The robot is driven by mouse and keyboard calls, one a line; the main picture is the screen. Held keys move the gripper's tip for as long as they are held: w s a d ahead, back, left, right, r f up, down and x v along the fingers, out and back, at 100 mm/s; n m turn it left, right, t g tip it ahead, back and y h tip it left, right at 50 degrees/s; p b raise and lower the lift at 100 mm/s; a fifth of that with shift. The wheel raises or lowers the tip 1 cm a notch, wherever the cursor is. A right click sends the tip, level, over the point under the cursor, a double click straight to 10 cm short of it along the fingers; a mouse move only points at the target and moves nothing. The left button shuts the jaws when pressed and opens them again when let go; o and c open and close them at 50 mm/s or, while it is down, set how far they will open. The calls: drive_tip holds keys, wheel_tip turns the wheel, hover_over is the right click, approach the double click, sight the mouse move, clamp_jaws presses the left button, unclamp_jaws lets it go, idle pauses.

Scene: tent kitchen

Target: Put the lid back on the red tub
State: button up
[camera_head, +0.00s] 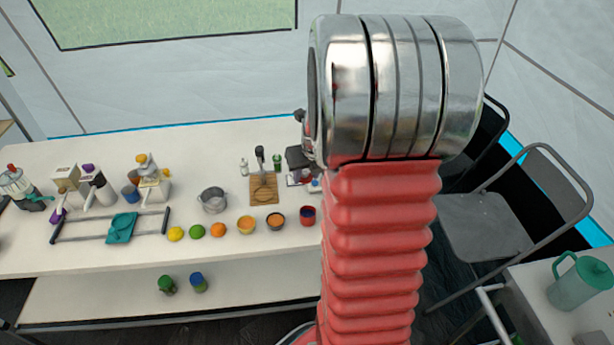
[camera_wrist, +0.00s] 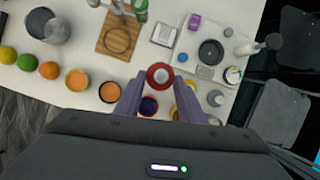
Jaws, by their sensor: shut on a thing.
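The red tub (camera_head: 308,216) stands open on the white table in the head view, at the right end of a front row of fruit and bowls, close to my arm. In the wrist view the tub (camera_wrist: 149,107) shows its dark blue inside, between my fingers and partly covered by them. The round red lid (camera_wrist: 152,71), with a pale centre, is held between the fingertips of my gripper (camera_wrist: 160,79). In this view it appears just beyond the tub; its height above the table is hard to tell. My arm hides the gripper in the head view.
An orange-filled dark bowl (camera_wrist: 109,92) is left of my fingers. A wooden board (camera_wrist: 118,38) lies beyond. A dark round pan (camera_wrist: 211,51) and small containers crowd the right. Yellow items by the right finger are partly hidden. A grey chair (camera_head: 485,220) stands right of the table.

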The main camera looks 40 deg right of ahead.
drive_tip(key=s+a, duration=0.4)
drive_tip(key=s, duration=0.1)
drive_tip(key=shift+s+r, duration=0.25)
drive_tip(key=shift+f, duration=0.1)
drive_tip(key=shift+f, duration=3.1)
drive_tip(key=shift+f, duration=0.1)
idle(0.4)
drive_tip(key=o, duration=1.1)
drive_tip(key=shift+o, duration=0.4)
